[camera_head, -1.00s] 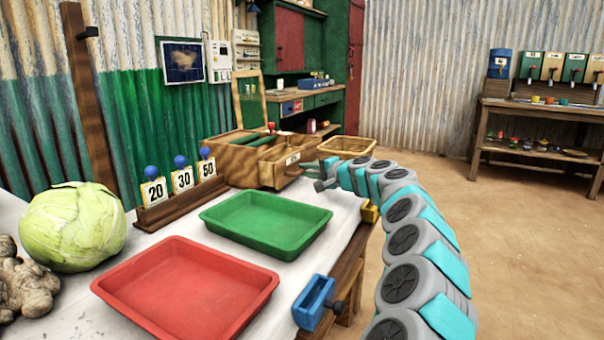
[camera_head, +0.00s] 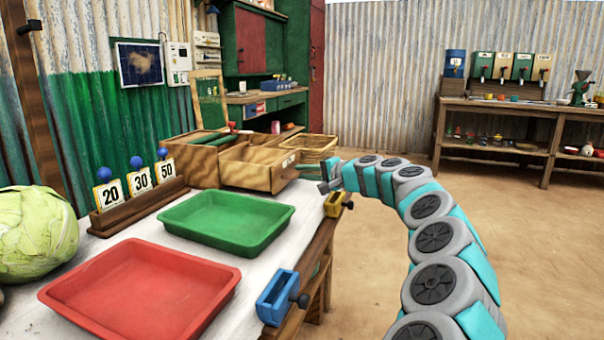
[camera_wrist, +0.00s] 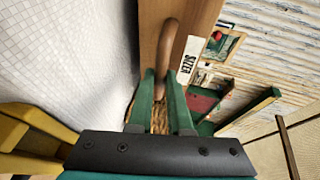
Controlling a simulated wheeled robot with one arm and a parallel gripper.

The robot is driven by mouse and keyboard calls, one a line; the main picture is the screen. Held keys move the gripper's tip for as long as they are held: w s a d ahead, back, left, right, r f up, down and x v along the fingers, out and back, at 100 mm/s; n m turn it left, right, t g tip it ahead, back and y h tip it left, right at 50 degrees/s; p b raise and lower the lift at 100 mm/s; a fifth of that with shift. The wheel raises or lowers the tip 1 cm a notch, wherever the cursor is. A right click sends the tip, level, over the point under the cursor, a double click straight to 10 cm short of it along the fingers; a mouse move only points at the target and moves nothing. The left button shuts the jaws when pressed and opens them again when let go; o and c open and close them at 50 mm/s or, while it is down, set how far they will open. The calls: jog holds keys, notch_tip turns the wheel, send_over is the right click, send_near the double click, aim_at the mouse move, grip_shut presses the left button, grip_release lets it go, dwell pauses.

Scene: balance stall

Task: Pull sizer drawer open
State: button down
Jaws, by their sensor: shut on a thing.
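The sizer drawer (camera_head: 250,177) is wooden and stands out from the wooden sizer box (camera_head: 190,160) at the back of the table, its open inside showing. In the wrist view the drawer front (camera_wrist: 152,20) carries a "SIZER" label (camera_wrist: 188,60) and a curved wooden handle (camera_wrist: 165,45). My gripper (camera_wrist: 163,88) has its green fingers on either side of this handle's lower end, shut on it. In the head view my gripper (camera_head: 312,172) is at the drawer's right end, its fingertips hard to make out.
A green tray (camera_head: 228,243) and a red tray (camera_head: 140,330) lie in front on the white table. A numbered rack (camera_head: 140,200) stands left and a wicker basket (camera_head: 316,143) behind my gripper. Blue (camera_head: 277,297) and yellow (camera_head: 334,205) clamps sit on the table edge. Open floor lies right.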

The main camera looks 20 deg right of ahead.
jog(key=c, duration=0.8)
grip_release()
jog(key=shift+c, duration=0.2)
jog(key=shift+v, duration=3.9)
